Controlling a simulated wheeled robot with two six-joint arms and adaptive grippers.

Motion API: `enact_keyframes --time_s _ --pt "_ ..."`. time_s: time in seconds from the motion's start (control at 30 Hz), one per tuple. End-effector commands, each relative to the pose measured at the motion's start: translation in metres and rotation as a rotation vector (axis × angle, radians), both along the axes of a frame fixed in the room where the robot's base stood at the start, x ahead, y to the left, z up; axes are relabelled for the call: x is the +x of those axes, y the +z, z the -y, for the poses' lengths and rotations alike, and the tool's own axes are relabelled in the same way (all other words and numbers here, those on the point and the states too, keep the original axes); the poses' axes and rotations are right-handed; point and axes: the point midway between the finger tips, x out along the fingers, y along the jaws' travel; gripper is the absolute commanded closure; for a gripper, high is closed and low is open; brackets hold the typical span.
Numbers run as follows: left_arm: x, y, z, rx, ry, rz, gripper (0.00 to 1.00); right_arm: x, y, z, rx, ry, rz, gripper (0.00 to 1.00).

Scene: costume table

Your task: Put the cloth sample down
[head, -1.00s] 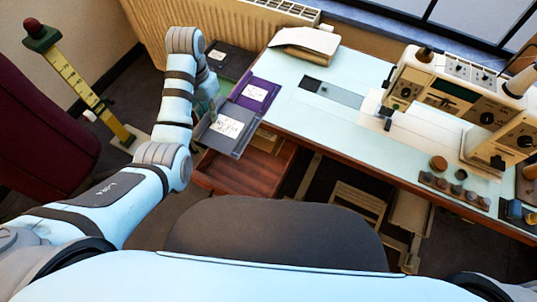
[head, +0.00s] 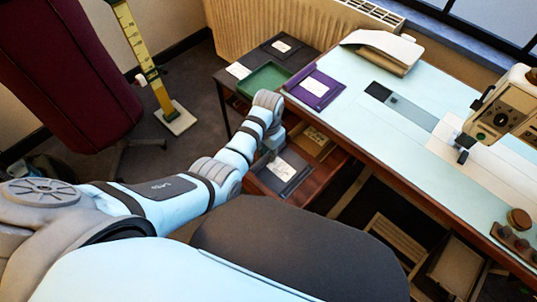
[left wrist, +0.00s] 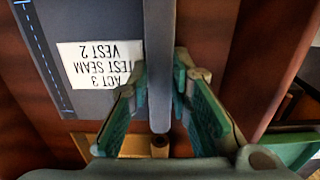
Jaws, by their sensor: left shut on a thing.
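The cloth sample (head: 284,172) is a flat dark grey piece with a white label. In the head view it is at the open wooden drawer (head: 322,178), lying flat over the drawer's front part. My left gripper (head: 268,150) is at its left edge, partly hidden by my own arm. In the left wrist view the label on the cloth sample (left wrist: 35,50) reads "ACT 3 TEST SEAM VEST 2", upside down. The green fingers (left wrist: 160,115) are closed on its upright grey strip. I cannot tell whether it touches the drawer floor. My right gripper is out of view.
A purple sample (head: 315,88) lies on the pale blue table (head: 405,150). A green tray (head: 268,79) and dark grey samples (head: 283,45) are at the back left. A sewing machine (head: 500,105) stands at the right. A dark chair (head: 300,250) is in front.

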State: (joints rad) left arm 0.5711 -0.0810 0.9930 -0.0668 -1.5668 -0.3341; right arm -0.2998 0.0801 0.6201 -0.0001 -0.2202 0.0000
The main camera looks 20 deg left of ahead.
Motion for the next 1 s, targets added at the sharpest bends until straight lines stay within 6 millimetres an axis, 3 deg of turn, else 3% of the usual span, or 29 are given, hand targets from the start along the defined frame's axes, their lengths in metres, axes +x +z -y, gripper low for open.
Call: enact_keyframes --time_s 0.27,0.3,0.4,0.7,0.87,1.0 --pt "0.0 -0.001 0.0 0.001 0.0 0.0 1.0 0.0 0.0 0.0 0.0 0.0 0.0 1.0" --pt "0.0 -0.001 0.0 0.001 0.0 0.001 0.75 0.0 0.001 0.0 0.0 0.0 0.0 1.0" --pt "0.0 0.0 0.0 0.001 0.0 0.0 0.61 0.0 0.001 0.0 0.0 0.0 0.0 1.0" --pt "0.0 0.002 0.0 0.001 0.0 0.001 0.61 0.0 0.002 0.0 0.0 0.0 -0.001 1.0" --pt "0.001 0.03 0.0 0.0 0.0 0.003 0.61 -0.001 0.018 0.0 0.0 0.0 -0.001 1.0" --pt "0.001 0.072 0.0 0.0 0.0 0.003 0.61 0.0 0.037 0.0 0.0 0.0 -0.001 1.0"
